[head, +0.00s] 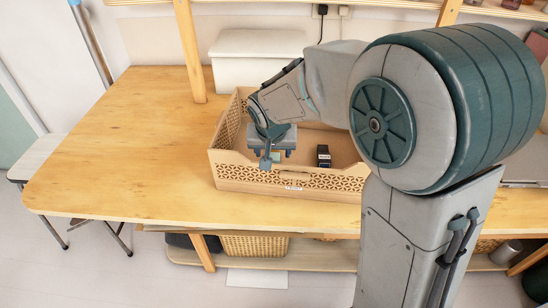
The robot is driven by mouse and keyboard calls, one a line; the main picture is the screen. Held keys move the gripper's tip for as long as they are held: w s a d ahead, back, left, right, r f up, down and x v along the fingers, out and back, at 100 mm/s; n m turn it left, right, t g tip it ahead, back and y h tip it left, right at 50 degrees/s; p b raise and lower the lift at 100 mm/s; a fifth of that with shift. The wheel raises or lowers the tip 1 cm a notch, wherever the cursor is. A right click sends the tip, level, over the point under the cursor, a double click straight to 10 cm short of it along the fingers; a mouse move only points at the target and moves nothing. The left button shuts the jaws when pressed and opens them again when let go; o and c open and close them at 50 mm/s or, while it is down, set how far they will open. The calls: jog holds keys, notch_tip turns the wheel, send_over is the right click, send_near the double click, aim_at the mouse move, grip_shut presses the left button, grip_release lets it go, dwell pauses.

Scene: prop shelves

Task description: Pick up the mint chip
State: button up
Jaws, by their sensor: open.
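My gripper (277,157) is open and points down into the tan crate (228,170) on the wooden table. Its fingers are inside or just above the crate's left half. A small pale patch, partly yellowish, shows between the fingers. It may be the mint chip, but it is too small and too hidden by the gripper to tell. I cannot tell whether the fingers touch it.
A small dark box-like object (323,156) stands in the crate, right of my gripper. A white bin (260,45) stands behind the crate. A wooden post (189,50) rises at the table's back. The table's left part (120,150) is clear.

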aim_at(274, 156)
jog(key=x, duration=0.4)
jog(key=shift+f, duration=0.35)
jog(key=c, duration=1.1)
jog(key=shift+o, duration=0.2)
